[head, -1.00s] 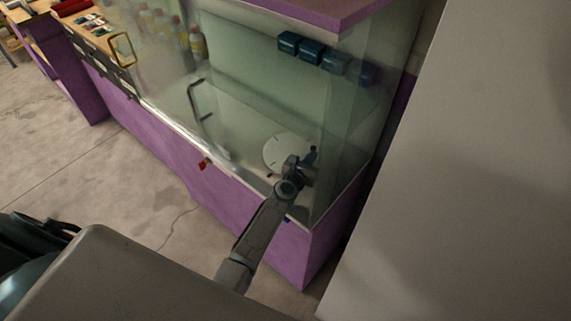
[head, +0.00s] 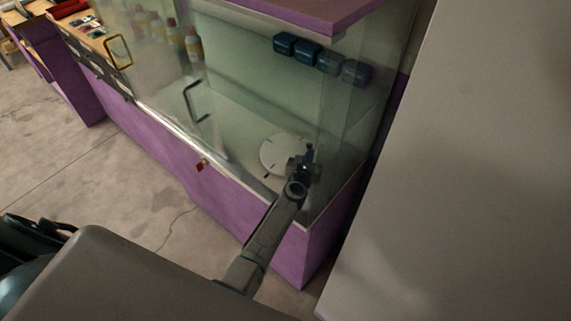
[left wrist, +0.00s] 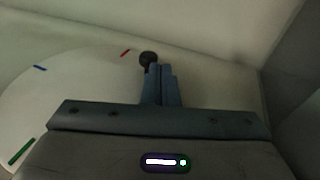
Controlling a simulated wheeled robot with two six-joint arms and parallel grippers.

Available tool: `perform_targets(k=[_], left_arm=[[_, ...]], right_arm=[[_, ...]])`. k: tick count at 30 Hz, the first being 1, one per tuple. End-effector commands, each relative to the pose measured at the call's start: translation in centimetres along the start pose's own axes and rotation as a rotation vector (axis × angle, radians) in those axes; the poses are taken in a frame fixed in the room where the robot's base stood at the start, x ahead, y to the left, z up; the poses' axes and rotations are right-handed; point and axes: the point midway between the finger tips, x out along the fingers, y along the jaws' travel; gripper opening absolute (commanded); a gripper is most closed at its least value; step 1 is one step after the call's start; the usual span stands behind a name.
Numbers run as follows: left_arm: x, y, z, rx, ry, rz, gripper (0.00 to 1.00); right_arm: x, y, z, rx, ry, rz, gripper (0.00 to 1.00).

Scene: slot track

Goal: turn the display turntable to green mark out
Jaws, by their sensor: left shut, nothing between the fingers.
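The display turntable (head: 272,153) is a pale round disc on the floor of the glass case. In the left wrist view its surface (left wrist: 60,100) shows a green mark (left wrist: 21,152) at lower left, a blue mark (left wrist: 39,68) at upper left and a red mark (left wrist: 125,52) at the top. A dark round knob (left wrist: 148,58) stands near the red mark. My left gripper (head: 308,157) is over the disc's right side. Its fingers (left wrist: 160,82) are shut and empty, with their tips close beside the knob; I cannot tell if they touch. My right gripper is out of view.
Glass panes and a purple frame (head: 225,185) surround the case. A dark handle (head: 190,103) is at its front. Several blue boxes (head: 306,53) sit at the back and several bottles (head: 192,45) at the left. A large grey surface (head: 460,180) fills the right.

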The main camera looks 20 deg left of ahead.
Motion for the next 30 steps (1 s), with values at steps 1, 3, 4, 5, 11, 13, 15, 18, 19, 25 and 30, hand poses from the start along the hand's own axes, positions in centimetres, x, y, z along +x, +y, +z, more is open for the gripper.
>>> perform_targets(k=[1, 3, 4, 5, 11, 13, 15, 18, 19, 25, 30], left_arm=[[-0.3, 0.0, 0.0, 0.0, 0.001, 0.0, 0.0], [-0.9, 0.0, 0.0, -0.001, 0.002, 0.0, 0.0], [-1.3, 0.0, 0.0, -0.002, 0.002, 0.0, 0.0], [-1.8, 0.0, 0.1, -0.002, 0.002, 0.0, 0.0], [-5.7, 0.0, 0.1, -0.002, 0.003, 0.0, 0.0], [-7.0, 0.0, 0.0, -0.001, 0.003, 0.0, 0.0], [-8.2, 0.0, 0.0, -0.001, 0.002, 0.0, 0.0], [-9.5, -0.1, 0.0, -0.001, 0.001, 0.0, 0.0], [-9.8, -0.1, 0.0, -0.001, 0.001, 0.0, 0.0], [-10.7, 0.0, 0.0, -0.001, 0.0, 0.0, 0.0], [-10.8, 0.0, 0.0, -0.001, 0.001, 0.0, 0.0]], right_arm=[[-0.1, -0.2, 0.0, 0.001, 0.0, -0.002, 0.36], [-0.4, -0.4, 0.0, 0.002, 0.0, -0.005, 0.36], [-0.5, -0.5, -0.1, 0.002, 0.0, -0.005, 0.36], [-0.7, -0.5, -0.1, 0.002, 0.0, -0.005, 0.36], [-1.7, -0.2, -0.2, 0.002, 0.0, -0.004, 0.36], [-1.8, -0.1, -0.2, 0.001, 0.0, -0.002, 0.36], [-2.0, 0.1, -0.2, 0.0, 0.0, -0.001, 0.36], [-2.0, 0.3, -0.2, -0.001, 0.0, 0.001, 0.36], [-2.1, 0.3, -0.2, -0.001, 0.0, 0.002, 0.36], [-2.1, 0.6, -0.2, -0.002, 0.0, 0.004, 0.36], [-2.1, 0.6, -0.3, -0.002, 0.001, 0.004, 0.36]])
